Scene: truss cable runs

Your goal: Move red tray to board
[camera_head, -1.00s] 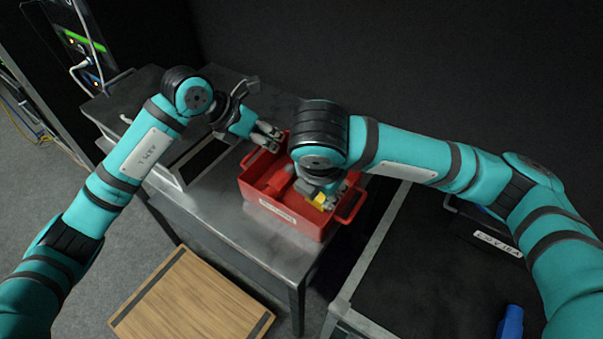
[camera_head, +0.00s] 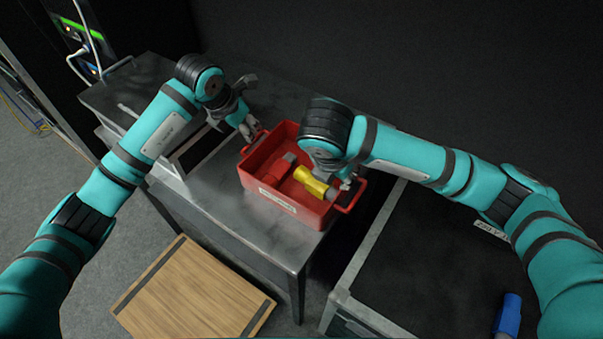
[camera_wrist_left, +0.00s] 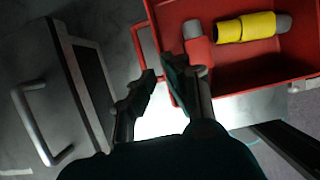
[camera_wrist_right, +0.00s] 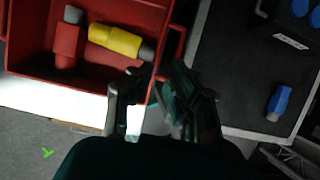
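The red tray (camera_head: 265,195) sits on the metal table in the head view, with a red connector (camera_head: 280,170) and a yellow connector (camera_head: 312,183) inside. My left gripper (camera_head: 252,130) is at the tray's left handle; in the left wrist view its fingers (camera_wrist_left: 160,78) are apart, with the handle (camera_wrist_left: 147,52) near and partly behind them. My right gripper (camera_head: 346,183) is at the right handle (camera_head: 352,197); in the right wrist view its fingers (camera_wrist_right: 155,75) are apart beside the tray's end. Whether either handle is between the fingers is unclear. The wooden board (camera_head: 190,292) lies lower, in front of the table.
The metal table (camera_head: 235,228) has bare room in front of the tray. A grey box with a handle (camera_wrist_left: 65,90) stands left of the tray. A black case (camera_head: 420,270) with a blue connector (camera_head: 507,315) stands at the right, across a gap.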

